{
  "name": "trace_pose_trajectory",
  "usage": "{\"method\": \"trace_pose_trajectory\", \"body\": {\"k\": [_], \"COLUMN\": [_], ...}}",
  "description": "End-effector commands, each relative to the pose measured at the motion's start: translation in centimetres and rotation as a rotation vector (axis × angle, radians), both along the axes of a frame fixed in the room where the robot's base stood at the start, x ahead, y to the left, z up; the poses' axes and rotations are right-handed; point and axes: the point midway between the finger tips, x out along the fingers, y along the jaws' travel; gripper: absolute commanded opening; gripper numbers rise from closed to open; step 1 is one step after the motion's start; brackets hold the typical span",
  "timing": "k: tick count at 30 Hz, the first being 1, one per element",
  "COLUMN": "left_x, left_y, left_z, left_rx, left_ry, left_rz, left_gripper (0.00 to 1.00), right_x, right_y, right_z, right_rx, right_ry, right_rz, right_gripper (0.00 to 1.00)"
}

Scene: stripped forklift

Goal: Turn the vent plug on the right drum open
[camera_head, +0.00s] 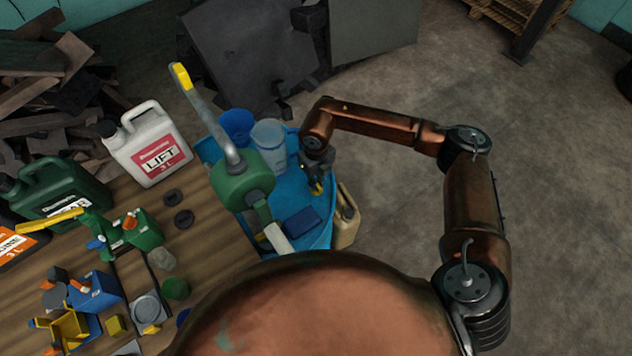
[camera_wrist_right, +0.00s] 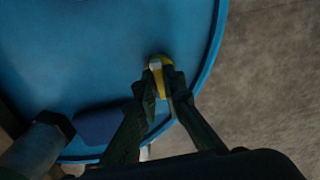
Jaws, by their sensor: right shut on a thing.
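The blue drum (camera_head: 292,196) stands just right of the workbench, and its blue top fills the left of the right wrist view (camera_wrist_right: 80,50). The vent plug (camera_wrist_right: 157,64) is a small yellow piece near the drum's rim. My right gripper (camera_wrist_right: 162,78) is shut on it from above, fingers on both sides. In the head view my right gripper (camera_head: 316,186) reaches down over the drum's right side, with a bit of yellow at its tips. How far the plug is turned cannot be told. My left gripper is not in view.
A green pump with a grey spout (camera_head: 242,180), a blue cup (camera_head: 237,124), a clear pitcher (camera_head: 269,140) and a dark blue block (camera_head: 302,222) are on or around the drum top. A beige canister (camera_head: 346,220) stands right of the drum. Floor farther right is clear.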

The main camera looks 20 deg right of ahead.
Motion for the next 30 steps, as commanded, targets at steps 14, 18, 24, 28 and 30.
{"method": "trace_pose_trajectory", "body": {"k": [14, 18, 24, 28, 30], "left_x": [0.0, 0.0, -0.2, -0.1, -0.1], "left_y": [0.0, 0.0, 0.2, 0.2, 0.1], "left_z": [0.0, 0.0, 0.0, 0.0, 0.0], "left_rx": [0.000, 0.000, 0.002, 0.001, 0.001], "left_ry": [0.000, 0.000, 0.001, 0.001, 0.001], "left_rz": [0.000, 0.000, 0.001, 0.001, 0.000], "left_gripper": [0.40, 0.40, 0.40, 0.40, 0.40], "right_x": [0.0, 0.0, 0.0, 0.1, 0.1], "right_y": [0.0, 0.0, 0.0, 0.0, 0.0], "right_z": [0.0, 0.0, 0.2, 1.6, 2.8], "right_rx": [0.000, 0.000, 0.000, 0.001, 0.000], "right_ry": [0.000, 0.000, -0.001, -0.004, -0.004], "right_rz": [0.000, 0.000, 0.000, -0.001, -0.001], "right_gripper": [0.24, 0.26, 0.26, 0.26, 0.26]}}
